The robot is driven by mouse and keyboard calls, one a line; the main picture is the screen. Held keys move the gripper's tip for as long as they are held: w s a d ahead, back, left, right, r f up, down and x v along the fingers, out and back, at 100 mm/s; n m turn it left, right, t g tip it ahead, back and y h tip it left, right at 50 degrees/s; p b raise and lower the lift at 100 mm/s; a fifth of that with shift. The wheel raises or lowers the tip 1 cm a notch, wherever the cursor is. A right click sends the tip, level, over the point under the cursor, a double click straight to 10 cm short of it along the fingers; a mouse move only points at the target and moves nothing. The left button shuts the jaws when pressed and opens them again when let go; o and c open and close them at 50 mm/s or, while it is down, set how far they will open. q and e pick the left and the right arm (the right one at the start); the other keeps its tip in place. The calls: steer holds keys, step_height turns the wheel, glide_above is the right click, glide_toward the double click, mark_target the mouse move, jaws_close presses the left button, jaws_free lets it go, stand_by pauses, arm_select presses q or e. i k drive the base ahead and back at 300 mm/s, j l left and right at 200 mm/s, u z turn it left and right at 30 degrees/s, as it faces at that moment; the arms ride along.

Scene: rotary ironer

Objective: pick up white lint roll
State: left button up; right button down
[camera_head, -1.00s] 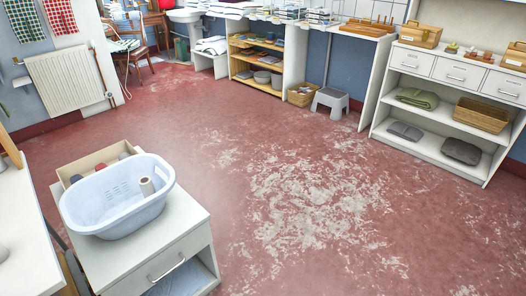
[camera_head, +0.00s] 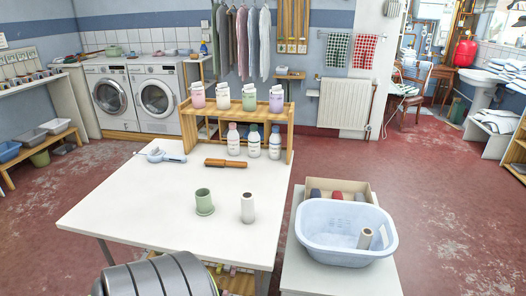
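A white upright roll (camera_head: 247,208) stands on the white table (camera_head: 110,215), to the right of a green cup-like holder (camera_head: 204,202). A second pale roll (camera_head: 365,238) with a tan top leans inside the light blue basin (camera_head: 320,212), on the white cabinet right of the table. I cannot tell for sure which of the two is the lint roll. Neither of my grippers is in view.
A wooden rack (camera_head: 187,125) with several bottles stands at the table's back. A brown-handled brush (camera_head: 228,163) and a pale blue tool (camera_head: 160,155) lie before it. An open box (camera_head: 355,185) sits behind the basin. Red floor (camera_head: 455,200) is free at right.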

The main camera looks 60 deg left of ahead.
mark_target(248, 205)
steer(key=u, duration=2)
